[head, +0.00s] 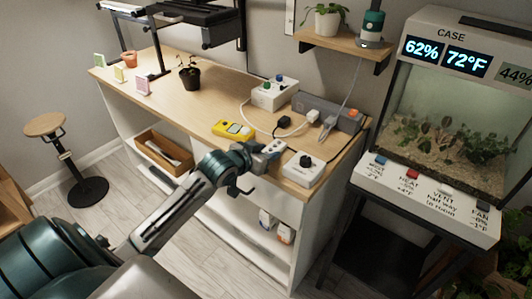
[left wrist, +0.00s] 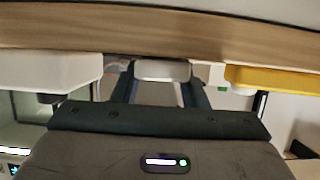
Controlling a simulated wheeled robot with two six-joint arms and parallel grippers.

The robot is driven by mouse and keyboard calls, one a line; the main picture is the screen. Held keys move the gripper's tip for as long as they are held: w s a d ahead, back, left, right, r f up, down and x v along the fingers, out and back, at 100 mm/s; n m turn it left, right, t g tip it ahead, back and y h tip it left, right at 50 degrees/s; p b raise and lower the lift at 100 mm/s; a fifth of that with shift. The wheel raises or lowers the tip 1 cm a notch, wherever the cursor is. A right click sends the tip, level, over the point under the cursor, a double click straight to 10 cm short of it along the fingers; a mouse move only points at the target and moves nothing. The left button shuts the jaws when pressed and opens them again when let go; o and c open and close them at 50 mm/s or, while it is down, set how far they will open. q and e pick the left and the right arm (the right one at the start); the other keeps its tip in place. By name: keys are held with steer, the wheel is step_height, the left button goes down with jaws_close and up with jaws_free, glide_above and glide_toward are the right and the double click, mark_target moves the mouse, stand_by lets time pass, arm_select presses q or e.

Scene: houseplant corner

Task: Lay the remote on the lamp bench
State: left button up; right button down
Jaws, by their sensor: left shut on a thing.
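The lamp bench (head: 160,100) is a long wooden top on a white cabinet. My left gripper (head: 264,153) is at its front edge, towards the right end. It is shut on a small pale thing with dark marks, which looks like the remote (head: 274,147). In the left wrist view the pale end of the remote (left wrist: 162,71) shows between the two dark fingers (left wrist: 160,92). Most of the remote is hidden by the gripper. I cannot tell whether it touches the bench top. My right gripper is not in view.
A yellow meter (head: 234,130) lies left of the gripper, and a white box with a black knob (head: 303,169) stands right of it. Behind are a black plug (head: 284,121), a white button box (head: 275,94) and a grey power strip (head: 331,112). The bench's left-middle is mostly clear.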

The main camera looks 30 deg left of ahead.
arm_select(q)
steer(key=o, duration=1)
steer(key=shift+f, duration=0.15)
